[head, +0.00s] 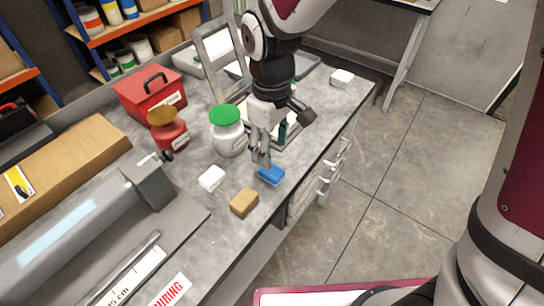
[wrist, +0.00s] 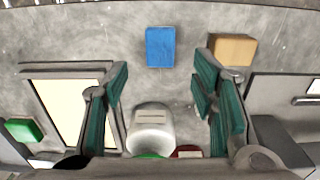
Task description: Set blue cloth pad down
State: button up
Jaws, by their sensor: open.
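The blue cloth pad (head: 271,174) appears to lie flat on the grey workbench (head: 188,210), near its front edge. In the wrist view the pad (wrist: 160,47) shows at the top, between the lines of my two fingers and touching neither. My gripper (head: 262,158) points down just behind the pad in the head view. In the wrist view my gripper (wrist: 162,75) has its green-faced fingers spread wide, with nothing held between them. I cannot tell the exact height of the fingertips above the bench.
A tan block (head: 244,202) lies beside the pad; a white block (head: 212,178) lies to its left. A white jar with a green lid (head: 227,132), a red pot (head: 168,130) and a red toolbox (head: 150,93) stand behind. A grey machine (head: 90,215) fills the bench's left side.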

jog(key=s+d+r+m+t, duration=0.2)
jog(key=s+d+r+m, duration=0.35)
jog(key=d+r, duration=0.7)
jog(key=s+d+r+m+t, duration=0.2)
jog(key=s+d+m, duration=0.3)
jog(key=s, duration=0.5)
jog(key=shift+d+r, duration=0.45)
jog(key=shift+r, duration=0.2)
jog(key=shift+s, duration=0.1)
jog(key=shift+c, duration=0.4)
